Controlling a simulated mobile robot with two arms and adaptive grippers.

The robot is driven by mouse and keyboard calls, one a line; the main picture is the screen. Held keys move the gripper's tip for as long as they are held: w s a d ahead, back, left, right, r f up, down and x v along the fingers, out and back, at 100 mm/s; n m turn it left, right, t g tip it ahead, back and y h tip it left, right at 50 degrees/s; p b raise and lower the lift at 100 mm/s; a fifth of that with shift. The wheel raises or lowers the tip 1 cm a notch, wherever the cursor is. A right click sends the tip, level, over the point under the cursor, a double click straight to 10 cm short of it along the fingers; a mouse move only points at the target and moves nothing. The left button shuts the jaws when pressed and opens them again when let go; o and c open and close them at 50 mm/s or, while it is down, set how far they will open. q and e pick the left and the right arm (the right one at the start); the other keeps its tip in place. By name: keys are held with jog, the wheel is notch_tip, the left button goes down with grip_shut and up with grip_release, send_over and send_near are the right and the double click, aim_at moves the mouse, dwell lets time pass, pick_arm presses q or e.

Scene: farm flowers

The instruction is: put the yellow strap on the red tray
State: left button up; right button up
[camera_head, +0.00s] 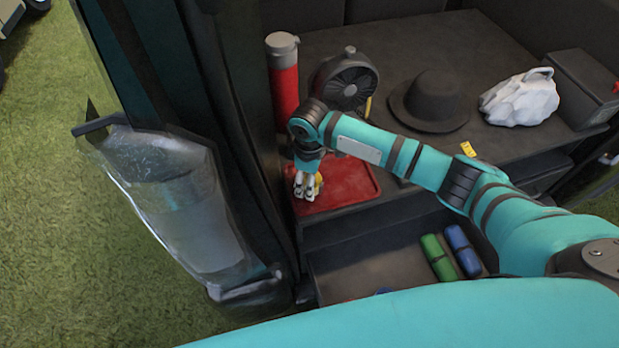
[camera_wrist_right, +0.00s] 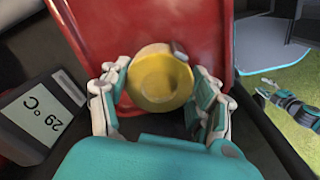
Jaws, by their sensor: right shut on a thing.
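The yellow strap (camera_wrist_right: 160,82), a round roll, sits between the fingers of my right gripper (camera_wrist_right: 160,100) in the right wrist view. The gripper is shut on it. In the head view my right gripper (camera_head: 307,186) points down over the left part of the red tray (camera_head: 350,179), and a bit of yellow shows beside its fingers. The tray's red surface (camera_wrist_right: 150,22) lies behind the strap in the right wrist view. I cannot tell whether the strap touches the tray.
A red bottle (camera_head: 284,88) and a dark fan (camera_head: 345,82) stand behind the tray. A black hat (camera_head: 432,98) and a white rock-like object (camera_head: 520,100) are to the right. A display reading 29 °C (camera_wrist_right: 42,118) is near the gripper. Green (camera_head: 437,256) and blue (camera_head: 463,250) rolls lie lower.

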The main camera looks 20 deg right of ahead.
jog(key=o, duration=1.3)
jog(key=shift+f, duration=0.1)
notch_tip(320, 180, up, 12)
jog(key=shift+r, duration=0.15)
